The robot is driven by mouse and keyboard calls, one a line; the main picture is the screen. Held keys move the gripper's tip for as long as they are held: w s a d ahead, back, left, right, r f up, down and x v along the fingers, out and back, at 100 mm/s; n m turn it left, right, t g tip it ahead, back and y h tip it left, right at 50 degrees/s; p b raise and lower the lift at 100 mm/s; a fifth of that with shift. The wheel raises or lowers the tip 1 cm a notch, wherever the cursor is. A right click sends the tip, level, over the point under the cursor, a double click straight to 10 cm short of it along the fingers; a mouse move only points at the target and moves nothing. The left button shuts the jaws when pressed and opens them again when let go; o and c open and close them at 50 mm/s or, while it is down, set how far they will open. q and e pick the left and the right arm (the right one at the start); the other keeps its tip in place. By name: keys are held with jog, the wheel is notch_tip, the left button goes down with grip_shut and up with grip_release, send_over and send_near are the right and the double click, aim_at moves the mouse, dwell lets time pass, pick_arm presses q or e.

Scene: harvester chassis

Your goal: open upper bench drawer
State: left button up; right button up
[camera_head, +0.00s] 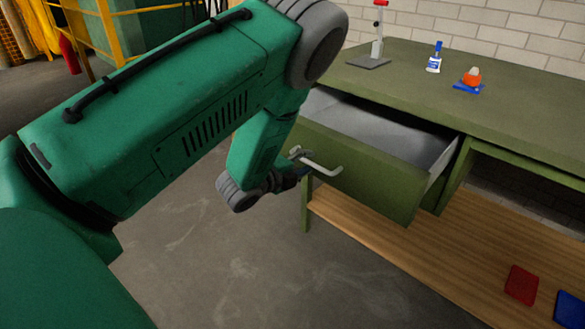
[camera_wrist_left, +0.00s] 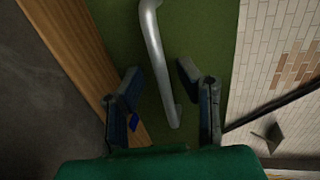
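The upper drawer (camera_head: 362,182) of the green bench is pulled out, and its grey, empty-looking inside shows in the head view. Its grey bar handle (camera_head: 322,165) is on the green front; the handle also runs down the middle of the left wrist view (camera_wrist_left: 157,50). My left gripper (camera_head: 299,173) is at the left end of the handle, partly hidden by its own wrist. In the wrist view its two fingers (camera_wrist_left: 160,76) stand apart with the handle between them, and gaps show on both sides. My right gripper is not in view.
On the bench top (camera_head: 410,85) are a stand with a red top (camera_head: 377,38), a blue-and-white bottle (camera_head: 434,60) and an orange item on a blue base (camera_head: 471,78). A wooden lower shelf (camera_head: 400,250) holds red (camera_head: 521,285) and blue (camera_head: 570,308) pieces. The floor in front is clear.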

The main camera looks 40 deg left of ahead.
pick_arm(q)
jog(key=v, duration=1)
jog(key=shift+s, duration=0.4)
jog(key=shift+a+f, duration=0.1)
jog(key=shift+a, duration=0.05)
jog(key=s+d+f+n+g+y, duration=0.1)
jog(key=s+f+n+g, duration=0.1)
jog(key=f+n, duration=0.15)
jog(key=s+d+f+n+g, duration=0.1)
jog(key=s+f+n+g, duration=0.1)
jog(key=f, duration=0.3)
jog(key=s+d+f+n+g, duration=0.5)
jog(key=s+f+n, duration=0.1)
jog(key=s, duration=0.4)
jog(key=s+d+f+n+g, duration=0.4)
jog(key=s+f+n+g, duration=0.2)
jog(key=s, duration=0.5)
jog(key=shift+d+f+n, duration=0.35)
